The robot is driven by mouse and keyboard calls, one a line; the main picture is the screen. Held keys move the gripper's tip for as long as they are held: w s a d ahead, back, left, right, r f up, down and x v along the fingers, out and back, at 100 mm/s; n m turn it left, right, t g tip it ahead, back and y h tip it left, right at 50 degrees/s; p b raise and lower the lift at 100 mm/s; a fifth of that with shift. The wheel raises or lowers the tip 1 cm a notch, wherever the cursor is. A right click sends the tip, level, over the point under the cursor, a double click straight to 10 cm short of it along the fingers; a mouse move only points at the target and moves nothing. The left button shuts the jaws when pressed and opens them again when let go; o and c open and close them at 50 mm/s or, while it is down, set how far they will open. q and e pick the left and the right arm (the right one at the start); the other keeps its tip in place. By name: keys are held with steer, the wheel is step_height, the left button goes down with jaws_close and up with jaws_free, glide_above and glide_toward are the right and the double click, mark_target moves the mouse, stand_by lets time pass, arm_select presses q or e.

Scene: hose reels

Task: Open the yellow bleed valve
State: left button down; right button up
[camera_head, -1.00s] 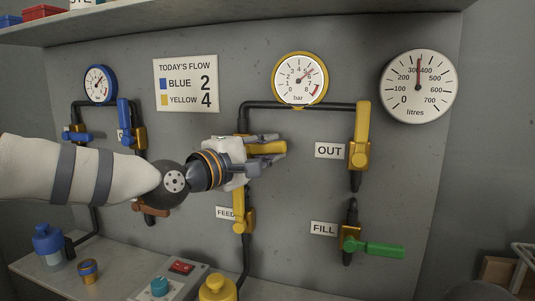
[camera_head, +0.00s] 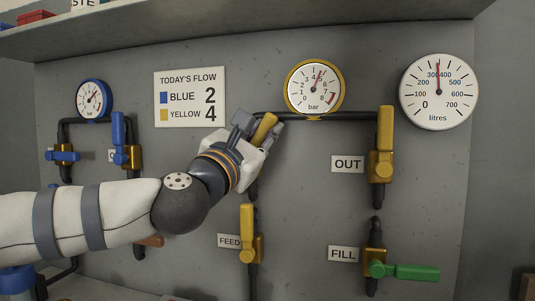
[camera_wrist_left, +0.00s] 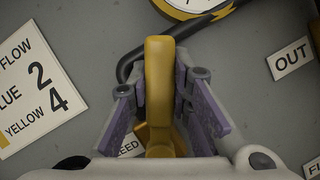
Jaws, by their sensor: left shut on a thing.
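The yellow bleed valve's handle (camera_head: 264,128) is on the wall piping, left of and below the yellow-rimmed gauge. It tilts up and slightly right. My left gripper (camera_head: 259,124) is shut on this handle, one finger on each side. In the left wrist view the yellow handle (camera_wrist_left: 160,88) stands between the finger pads of the gripper (camera_wrist_left: 162,103). The valve body is mostly hidden behind my gripper. My right gripper is not in view.
The yellow FEED valve (camera_head: 248,235) is just below my gripper, handle upright. The yellow OUT valve (camera_head: 383,150) and green FILL valve (camera_head: 400,271) are to the right. The yellow-rimmed gauge (camera_head: 314,88) is close above right. Blue valves (camera_head: 120,140) are left.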

arm_select(q)
steer(key=n, duration=0.1)
steer(key=a+n+t+y+b, duration=0.1)
steer(key=n, duration=0.1)
steer(key=n+b, duration=0.1)
steer(key=shift+w+a+r+n+t+y, duration=0.15)
steer(key=shift+w+a+n+t+y, duration=0.15)
steer(key=shift+w+a+n+y, duration=0.1)
steer(key=shift+w+a+r+n+t+y+b, duration=0.15)
steer(key=shift+a+n+y+b, duration=0.2)
steer(key=shift+n, duration=0.3)
steer(key=shift+s+a+r+n+t+y+b, duration=0.1)
steer(key=shift+n+y+b, duration=0.15)
steer(key=shift+n+b, duration=0.35)
steer(key=shift+w+a+r+n+t+y+b, duration=0.15)
steer(key=shift+a+n+y+b, duration=0.15)
steer(key=shift+n, duration=0.45)
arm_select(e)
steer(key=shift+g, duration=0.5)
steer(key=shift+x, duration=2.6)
arm_select(q)
steer(key=shift+s, duration=0.1)
steer(key=c, duration=1.4)
jaws_free()
steer(key=shift+c, duration=0.2)
steer(key=v, duration=1.2)
